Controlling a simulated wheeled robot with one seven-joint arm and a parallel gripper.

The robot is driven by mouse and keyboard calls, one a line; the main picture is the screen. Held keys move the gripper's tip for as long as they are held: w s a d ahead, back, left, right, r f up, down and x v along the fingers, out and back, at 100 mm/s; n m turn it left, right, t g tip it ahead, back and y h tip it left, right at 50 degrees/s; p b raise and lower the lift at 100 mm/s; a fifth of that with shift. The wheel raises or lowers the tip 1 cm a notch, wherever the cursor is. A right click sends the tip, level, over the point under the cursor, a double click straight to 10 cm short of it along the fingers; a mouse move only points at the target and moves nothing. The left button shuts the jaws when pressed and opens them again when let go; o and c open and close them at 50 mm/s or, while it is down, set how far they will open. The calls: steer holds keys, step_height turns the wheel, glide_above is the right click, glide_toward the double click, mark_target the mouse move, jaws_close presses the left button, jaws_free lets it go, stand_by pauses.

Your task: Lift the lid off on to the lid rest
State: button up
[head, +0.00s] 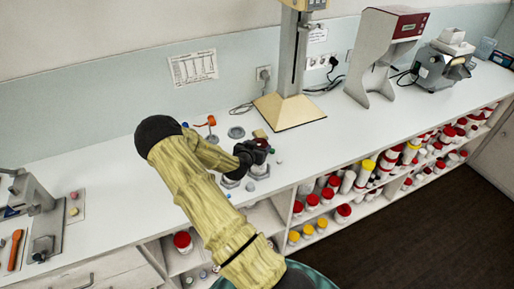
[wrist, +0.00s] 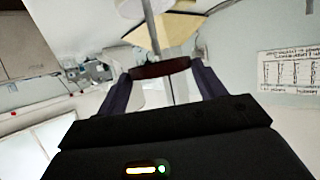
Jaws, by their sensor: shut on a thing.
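My gripper (head: 257,147) is over the front part of the white bench, near its middle. In the wrist view its two dark fingers (wrist: 164,74) close on the ends of a dark red lid (wrist: 158,67). A small metal-sided pot (head: 258,171) stands just below the gripper in the picture. A flat grey disc (head: 236,132) lies behind and to the left; I cannot tell if it is the lid rest. The gripper hides part of this area.
A cream-based stand (head: 291,112) with a grey column rises close behind. An orange-topped item (head: 211,121) is to the left. A grey-and-red machine (head: 386,52) stands farther right.

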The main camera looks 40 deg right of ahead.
steer(key=shift+r, duration=0.2)
stand_by(0.3)
steer(key=s+a+b, duration=0.1)
steer(key=s, duration=0.5)
steer(key=shift+s+a, duration=0.3)
steer(key=shift+s, duration=0.1)
stand_by(0.6)
steer(key=w+a+f+n+t+y+b, duration=0.1)
steer(key=w+a+f+n+t+y, duration=0.1)
steer(key=a, duration=0.8)
steer(key=w+a+f+n+t+y+b, duration=0.1)
steer(key=a+f+n+y, duration=0.3)
steer(key=a, duration=0.6)
steer(key=w+a+f+n+t+y+b, duration=0.1)
steer(key=w+a+f+n+t+y, duration=0.1)
steer(key=a, duration=0.8)
steer(key=shift+w+f+n+t+y+b, duration=0.2)
steer(key=shift+f+n+t+y, duration=0.15)
steer(key=shift+f+n+y, duration=0.35)
steer(key=shift+w+f+n+t+y+b, duration=0.15)
steer(key=shift+f+n+t+y, duration=0.2)
steer(key=shift+n+y, duration=0.65)
steer(key=shift+s+a, duration=0.1)
steer(key=shift+a, duration=0.25)
